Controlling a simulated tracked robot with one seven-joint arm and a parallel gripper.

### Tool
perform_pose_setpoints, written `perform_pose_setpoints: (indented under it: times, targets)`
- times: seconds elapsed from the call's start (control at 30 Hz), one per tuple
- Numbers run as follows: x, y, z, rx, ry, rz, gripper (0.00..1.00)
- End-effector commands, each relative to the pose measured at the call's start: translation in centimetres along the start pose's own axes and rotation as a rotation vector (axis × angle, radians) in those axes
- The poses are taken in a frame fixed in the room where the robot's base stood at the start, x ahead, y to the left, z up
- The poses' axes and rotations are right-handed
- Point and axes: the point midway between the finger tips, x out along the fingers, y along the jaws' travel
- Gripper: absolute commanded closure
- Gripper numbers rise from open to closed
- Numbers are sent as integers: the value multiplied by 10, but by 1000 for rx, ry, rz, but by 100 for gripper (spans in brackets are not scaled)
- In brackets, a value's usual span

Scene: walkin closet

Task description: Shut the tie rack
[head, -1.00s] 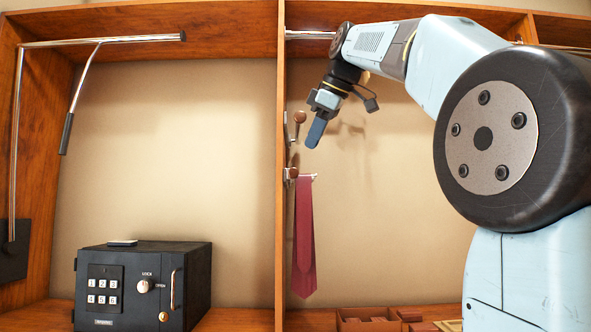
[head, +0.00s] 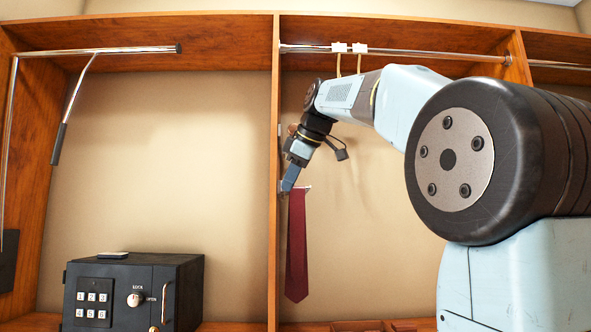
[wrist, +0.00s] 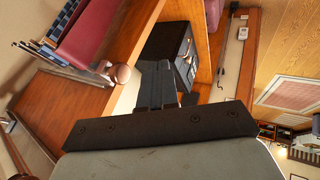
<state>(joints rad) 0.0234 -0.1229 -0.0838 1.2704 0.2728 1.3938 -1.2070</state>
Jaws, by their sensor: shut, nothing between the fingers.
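The tie rack (head: 306,187) is mounted low on the right side of the wooden divider, with a dark red tie (head: 297,245) hanging from it. In the wrist view the rack (wrist: 66,60) runs across the upper left, carrying the red tie and blue striped ones, with a round wooden knob (wrist: 122,74) at its end. My gripper (head: 288,185) points down at the rack's near end, beside the divider; it hides part of the rack there. In the wrist view my shut, empty fingers (wrist: 160,88) lie just right of the knob. Contact cannot be told.
The wooden divider (head: 274,150) stands immediately left of my gripper. A black safe (head: 135,292) sits in the left bay, below a hanging rod with a pull-down handle (head: 60,140). Another rod (head: 430,54) crosses above my arm. The back wall right of the tie is open.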

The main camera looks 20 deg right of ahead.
Motion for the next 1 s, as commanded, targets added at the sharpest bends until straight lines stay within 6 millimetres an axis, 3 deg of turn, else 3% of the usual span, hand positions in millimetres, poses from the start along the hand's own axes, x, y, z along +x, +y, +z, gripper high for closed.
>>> perform_pose_setpoints:
  times: [0.33, 0.8, 1.0]
  targets:
    - [13, 28, 0, 2, -1, 1, 100]
    - [14, 30, -1, 1, 0, 1, 100]
    - [23, 31, -15, -19, 10, -11, 100]
